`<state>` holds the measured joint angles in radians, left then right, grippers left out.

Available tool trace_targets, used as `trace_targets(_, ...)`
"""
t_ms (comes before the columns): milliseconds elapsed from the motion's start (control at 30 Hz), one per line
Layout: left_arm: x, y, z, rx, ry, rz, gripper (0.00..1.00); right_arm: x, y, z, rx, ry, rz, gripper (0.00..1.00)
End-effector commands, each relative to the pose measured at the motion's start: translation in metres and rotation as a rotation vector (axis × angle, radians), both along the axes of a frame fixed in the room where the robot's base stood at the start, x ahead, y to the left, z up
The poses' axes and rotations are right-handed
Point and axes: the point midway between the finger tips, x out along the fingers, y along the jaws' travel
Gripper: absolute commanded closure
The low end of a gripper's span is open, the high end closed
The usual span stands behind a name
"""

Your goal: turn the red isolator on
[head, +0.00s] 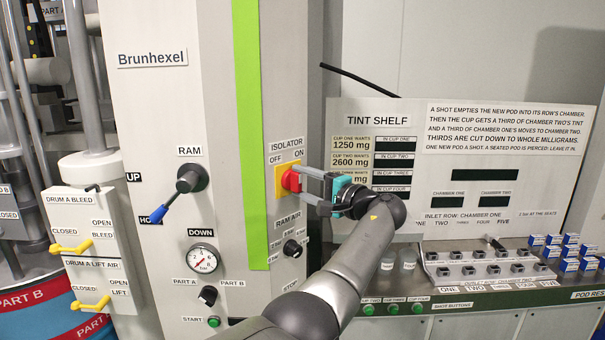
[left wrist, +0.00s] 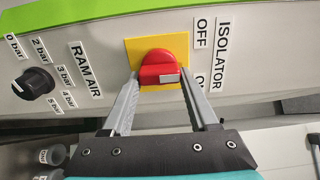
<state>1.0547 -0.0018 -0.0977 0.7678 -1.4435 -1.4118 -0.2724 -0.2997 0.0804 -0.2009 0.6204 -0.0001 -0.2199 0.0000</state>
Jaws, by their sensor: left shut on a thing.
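The red isolator knob (head: 290,181) sits on a yellow plate (head: 281,168) on the grey machine front, under the labels OFF and ON. My left gripper (head: 303,184) reaches it from the right and is shut on the knob. In the left wrist view the red knob (left wrist: 158,68) lies between the two fingertips (left wrist: 162,88), on its yellow plate (left wrist: 184,45). A pale mark on the knob points toward the label side; I cannot tell its exact setting. The ON label is partly hidden by a finger. My right gripper is not in view.
The ram air dial (head: 292,248) is below the isolator. The ram lever (head: 190,180) and gauge (head: 203,258) are to its left. The tint shelf panel (head: 410,220) stands right, behind my left arm, with cups and pods on its counter.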

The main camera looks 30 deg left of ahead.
Motion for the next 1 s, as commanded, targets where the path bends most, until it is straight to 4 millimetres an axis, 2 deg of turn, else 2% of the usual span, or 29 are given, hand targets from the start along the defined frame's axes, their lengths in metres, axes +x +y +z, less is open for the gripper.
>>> trace_targets(100, 0.000, 0.000, 0.002, 0.027, 0.112, 0.001, 0.96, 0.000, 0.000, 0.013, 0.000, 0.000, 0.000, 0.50)
trace_targets(600, -0.001, 0.000, -0.002, 0.130, 0.544, 0.001, 0.96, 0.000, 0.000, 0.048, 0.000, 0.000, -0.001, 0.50)
trace_targets(1000, -0.002, 0.000, -0.005, 0.173, 0.730, -0.001, 0.96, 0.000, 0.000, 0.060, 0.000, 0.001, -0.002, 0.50)
